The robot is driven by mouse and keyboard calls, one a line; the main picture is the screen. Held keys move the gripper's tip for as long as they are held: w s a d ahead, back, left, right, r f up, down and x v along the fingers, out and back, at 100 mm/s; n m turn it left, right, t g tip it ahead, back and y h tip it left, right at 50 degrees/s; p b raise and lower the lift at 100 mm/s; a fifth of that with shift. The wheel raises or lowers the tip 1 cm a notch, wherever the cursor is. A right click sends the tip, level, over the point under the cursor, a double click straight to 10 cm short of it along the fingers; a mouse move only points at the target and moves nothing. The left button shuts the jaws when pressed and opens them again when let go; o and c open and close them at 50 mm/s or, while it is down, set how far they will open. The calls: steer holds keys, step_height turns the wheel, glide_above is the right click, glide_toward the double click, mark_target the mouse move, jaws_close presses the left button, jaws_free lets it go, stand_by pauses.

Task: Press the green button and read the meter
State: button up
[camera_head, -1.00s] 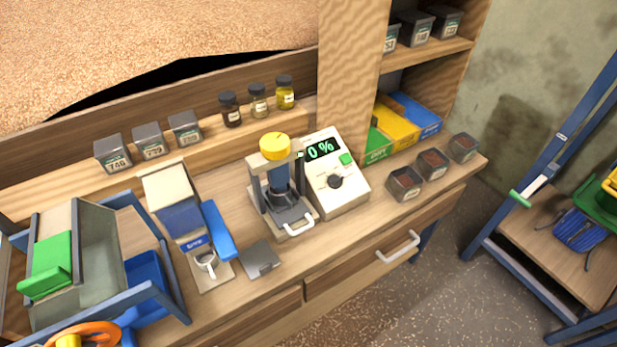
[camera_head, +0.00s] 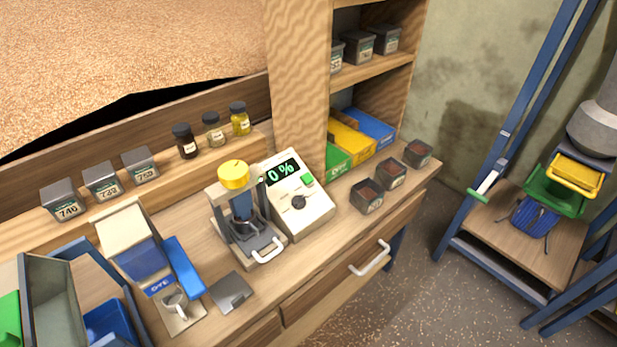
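The meter (camera_head: 303,211) is a cream box with a sloped face, standing on the wooden workbench. Its dark display (camera_head: 283,170) shows "0 %" in green digits. The green button (camera_head: 307,180) sits to the lower right of the display, above a black knob (camera_head: 298,202). A press-like device with a yellow round top (camera_head: 234,175) and a white front handle stands just left of the meter. My gripper is not in view.
Three open boxes of dark material, one of them here (camera_head: 367,196), stand right of the meter. A blue-and-white dispenser (camera_head: 145,245) and a grey plate (camera_head: 231,292) lie left. A drawer handle (camera_head: 370,258) juts from the bench front. Speckled floor (camera_head: 400,310) is free at the right.

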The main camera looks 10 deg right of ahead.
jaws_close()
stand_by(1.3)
